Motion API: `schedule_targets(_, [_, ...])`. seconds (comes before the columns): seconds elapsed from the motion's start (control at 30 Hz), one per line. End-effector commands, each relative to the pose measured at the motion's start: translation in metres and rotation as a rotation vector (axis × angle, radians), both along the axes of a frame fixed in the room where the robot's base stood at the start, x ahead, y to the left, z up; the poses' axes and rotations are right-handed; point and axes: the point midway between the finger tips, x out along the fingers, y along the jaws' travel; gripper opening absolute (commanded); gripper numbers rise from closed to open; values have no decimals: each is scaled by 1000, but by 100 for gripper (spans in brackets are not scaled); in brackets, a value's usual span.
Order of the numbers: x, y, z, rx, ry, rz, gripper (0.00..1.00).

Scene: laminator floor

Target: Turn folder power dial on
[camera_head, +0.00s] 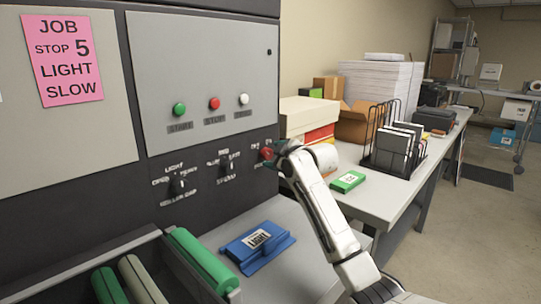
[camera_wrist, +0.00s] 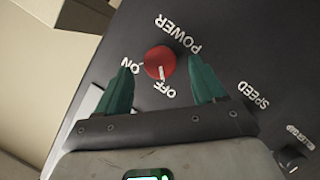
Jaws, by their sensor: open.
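The red power dial (camera_wrist: 160,63) is on the dark panel, under the word POWER. Its white pointer line points at OFF, and ON is to its left in the wrist view. In the head view the dial (camera_head: 266,153) is at the right end of the row of knobs, partly hidden by my gripper. My gripper (camera_wrist: 160,59) is open, with one green finger on each side of the dial. Both fingers look apart from it in the wrist view. How far they reach along its depth I cannot tell.
Two black knobs (camera_head: 178,186) (camera_head: 226,166) sit left of the dial. Above are green (camera_head: 180,109), red (camera_head: 214,104) and white (camera_head: 243,99) buttons.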

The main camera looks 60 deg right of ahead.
Motion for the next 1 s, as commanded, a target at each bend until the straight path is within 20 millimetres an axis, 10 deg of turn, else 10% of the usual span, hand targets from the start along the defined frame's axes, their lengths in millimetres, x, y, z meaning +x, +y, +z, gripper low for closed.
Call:
schedule_targets(0.6, [23,-12,-7,1,0,0,69])
schedule_targets(1.0, [23,-12,-8,1,0,0,31])
